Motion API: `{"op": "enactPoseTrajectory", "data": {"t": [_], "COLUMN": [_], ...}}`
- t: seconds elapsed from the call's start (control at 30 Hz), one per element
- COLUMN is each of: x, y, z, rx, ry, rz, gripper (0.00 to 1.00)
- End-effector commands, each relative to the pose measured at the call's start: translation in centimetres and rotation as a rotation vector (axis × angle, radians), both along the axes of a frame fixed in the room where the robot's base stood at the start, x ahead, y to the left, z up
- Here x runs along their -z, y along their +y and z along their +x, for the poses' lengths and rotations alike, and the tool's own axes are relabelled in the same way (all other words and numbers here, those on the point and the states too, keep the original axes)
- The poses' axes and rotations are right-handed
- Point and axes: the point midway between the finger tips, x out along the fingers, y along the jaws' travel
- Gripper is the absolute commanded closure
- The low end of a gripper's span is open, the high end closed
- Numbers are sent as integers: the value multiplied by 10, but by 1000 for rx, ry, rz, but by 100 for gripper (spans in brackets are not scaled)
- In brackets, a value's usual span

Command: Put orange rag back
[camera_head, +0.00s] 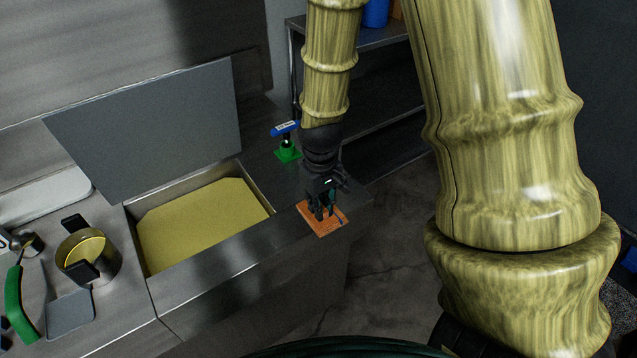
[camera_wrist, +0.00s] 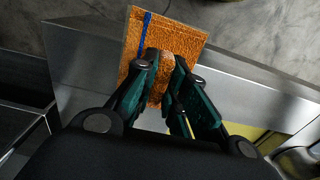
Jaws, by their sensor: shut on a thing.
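The orange rag (camera_head: 322,222) lies at the right front corner of the steel counter, below my gripper (camera_head: 322,212). In the wrist view the orange rag (camera_wrist: 190,42) spreads flat beyond the fingers, with a blue strip (camera_wrist: 141,38) along its left side. My gripper (camera_wrist: 166,85) points down and its fingertips are shut on a raised fold near the middle of the rag. The fingers hide part of the rag's near side. I cannot tell whether the rag still touches the counter everywhere.
A green item with a blue top (camera_head: 287,150) stands behind my gripper. Open floor lies right.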

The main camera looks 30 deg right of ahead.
Motion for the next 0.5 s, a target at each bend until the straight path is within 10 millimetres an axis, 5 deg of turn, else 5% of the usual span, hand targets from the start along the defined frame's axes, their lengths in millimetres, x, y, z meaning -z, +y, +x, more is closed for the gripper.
{"op": "enactPoseTrajectory", "data": {"t": [0.5], "x": [6], "y": [-53], "z": [91], "rx": [-1], "ry": [0], "rz": [0], "gripper": [100]}}
